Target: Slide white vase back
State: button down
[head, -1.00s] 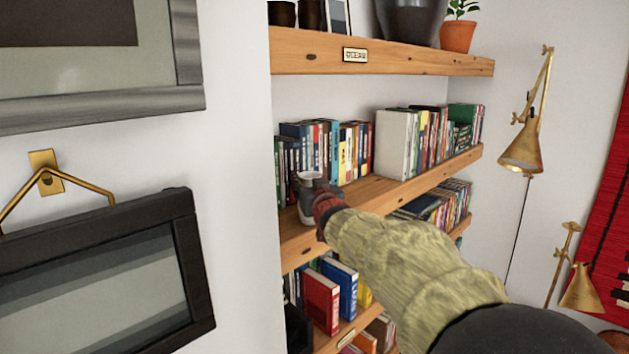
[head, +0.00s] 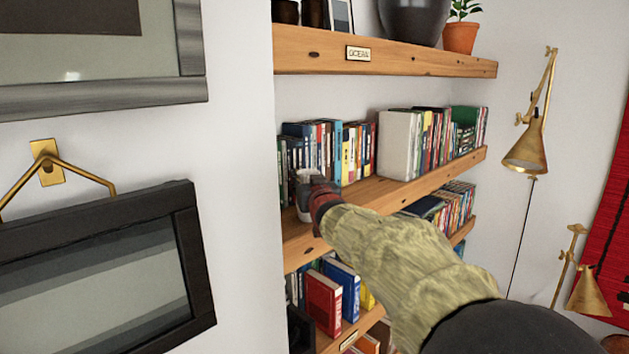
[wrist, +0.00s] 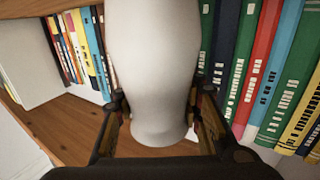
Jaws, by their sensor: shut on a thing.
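The white vase (head: 304,204) stands on the middle wooden shelf near its left end, in front of the books. In the head view my gripper (head: 316,188) covers much of it. In the wrist view the smooth white vase (wrist: 155,70) fills the middle, between the two fingers of my gripper (wrist: 157,112). The fingers are shut on its lower body, one on each side. The top of the vase is cut off in the wrist view. The base looks to be at shelf level, but I cannot tell whether it touches.
The middle shelf (head: 400,190) carries rows of books (head: 352,152) close behind the vase. The upper shelf (head: 390,62) hangs above, with pots on it. A white wall and framed pictures (head: 105,275) are at left. Brass lamps (head: 527,155) are at right.

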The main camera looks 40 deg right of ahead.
jog(key=shift+w+a+f+b, duration=0.2)
jog(key=shift+w+b, duration=0.65)
jog(key=shift+w, duration=0.05)
jog(key=shift+w+a+f+b, duration=0.15)
jog(key=shift+w+a+b, duration=0.05)
jog(key=shift+w+b, duration=0.7)
jog(key=shift+w+a+b, duration=0.2)
jog(key=shift+w+b, duration=0.6)
jog(key=shift+b, duration=0.1)
dwell(0.5)
jog(key=c, duration=1.1)
grip_release()
jog(key=shift+w, duration=0.15)
jog(key=shift+r, duration=0.15)
jog(key=v, duration=0.8)
jog(key=d+v, duration=0.1)
jog(key=v, duration=0.3)
jog(key=shift+s+a, duration=0.1)
jog(key=shift+s, duration=0.2)
